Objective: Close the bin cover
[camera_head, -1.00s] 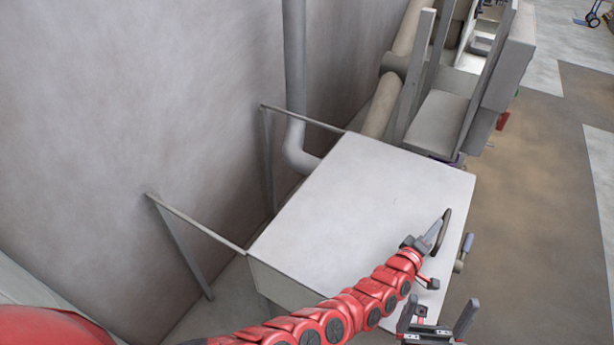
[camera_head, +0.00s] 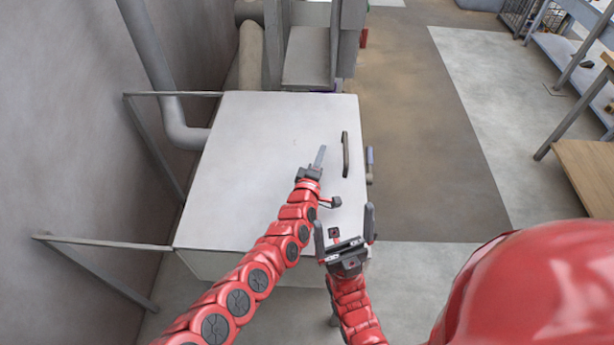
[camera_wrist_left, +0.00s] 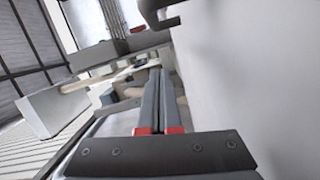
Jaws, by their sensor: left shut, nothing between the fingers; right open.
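The bin cover (camera_head: 250,150) is a pale grey flat panel that lies level over the top of the bin (camera_head: 215,265), with no gap visible from above. A dark bar handle (camera_head: 345,155) stands on the cover near its right edge. My left gripper (camera_head: 321,149) is shut and empty, over the cover just left of the handle and apart from it. In the left wrist view its fingers (camera_wrist_left: 157,75) are together beside a pale surface, with a dark handle-like piece at the top. My right gripper (camera_head: 344,227) is open and empty near the bin's front right corner.
A second handle (camera_head: 369,165) sits on the bin's right side. Two grey braces (camera_head: 110,241) run from the left wall to the bin. A pipe (camera_head: 160,80) and machine parts (camera_head: 310,55) stand behind. The floor (camera_head: 420,130) to the right is open.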

